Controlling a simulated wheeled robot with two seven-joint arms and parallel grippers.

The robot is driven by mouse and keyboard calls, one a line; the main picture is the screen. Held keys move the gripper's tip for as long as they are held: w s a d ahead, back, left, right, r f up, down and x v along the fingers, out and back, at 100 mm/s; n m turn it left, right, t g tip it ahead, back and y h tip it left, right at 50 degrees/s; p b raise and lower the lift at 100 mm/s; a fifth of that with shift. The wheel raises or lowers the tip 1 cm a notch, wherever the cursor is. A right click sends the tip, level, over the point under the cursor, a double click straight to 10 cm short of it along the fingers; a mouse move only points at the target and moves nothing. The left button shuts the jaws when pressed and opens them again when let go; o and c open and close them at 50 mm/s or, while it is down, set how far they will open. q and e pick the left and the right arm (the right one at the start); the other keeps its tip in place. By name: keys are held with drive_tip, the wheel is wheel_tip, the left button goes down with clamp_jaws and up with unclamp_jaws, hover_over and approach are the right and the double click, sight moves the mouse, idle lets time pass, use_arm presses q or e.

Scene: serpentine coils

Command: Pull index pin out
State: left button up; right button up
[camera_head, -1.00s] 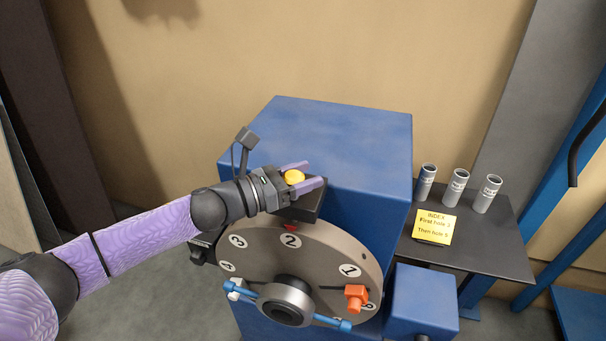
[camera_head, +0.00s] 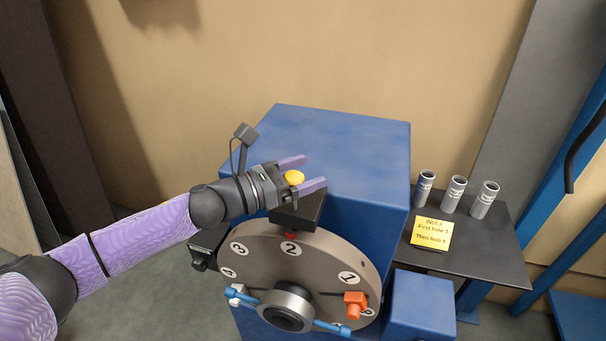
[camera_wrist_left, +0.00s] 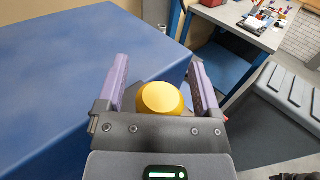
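The index pin's yellow round knob (camera_head: 294,177) stands above a black bracket (camera_head: 300,212) at the top rim of the grey numbered wheel (camera_head: 325,258). The red marker under the bracket points at number 2. My left gripper (camera_head: 308,171) is open around the knob, one finger on each side. In the left wrist view the knob (camera_wrist_left: 160,97) lies between the purple fingers of this gripper (camera_wrist_left: 160,84), with a narrow gap on both sides. The pin's shaft is hidden. My right gripper is out of view.
A blue housing (camera_head: 345,140) stands behind the wheel. An orange block (camera_head: 355,303) and a blue-handled hub (camera_head: 287,308) are on the wheel's front. At right, a dark shelf (camera_head: 480,251) carries a yellow note (camera_head: 431,233) and three grey tubes (camera_head: 455,194).

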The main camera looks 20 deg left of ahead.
use_arm(q)
drive_tip(key=shift+f, duration=0.1)
drive_tip(key=shift+s+a, duration=0.15)
drive_tip(key=b+v, duration=0.2)
drive_tip(key=v, duration=0.7)
drive_tip(key=shift+s+a+b, duration=0.2)
drive_tip(key=shift+b, duration=0.1)
